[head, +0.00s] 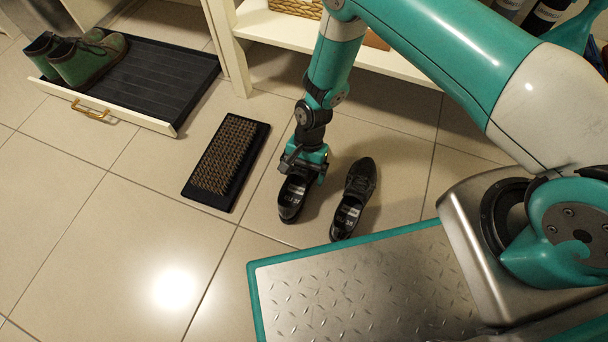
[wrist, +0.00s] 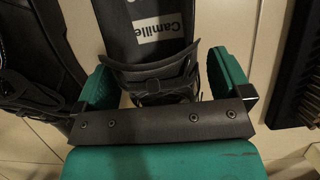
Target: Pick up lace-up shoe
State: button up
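A pair of black shoes stands on the tiled floor, and my gripper (head: 304,166) is down over the left one (head: 291,198). In the wrist view this shoe (wrist: 150,72) has a white "Camille" label inside, and its tongue and lace area lie between my gripper's two green fingers (wrist: 165,85). The fingers are open, one on each side, with a narrow gap showing at the right finger. The gripper hides the shoe's front in the head view. The other black shoe (head: 356,190) is just to the right, and also shows at the left of the wrist view (wrist: 28,95).
A dark bristle mat (head: 228,160) lies left of the shoes. Green boots (head: 84,62) stand on a pulled-out drawer tray (head: 165,85) at upper left. A cream shelf unit (head: 270,27) stands behind. Open floor lies at lower left.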

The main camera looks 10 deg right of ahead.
jog(key=c, duration=1.1)
jog(key=shift+r, duration=0.15)
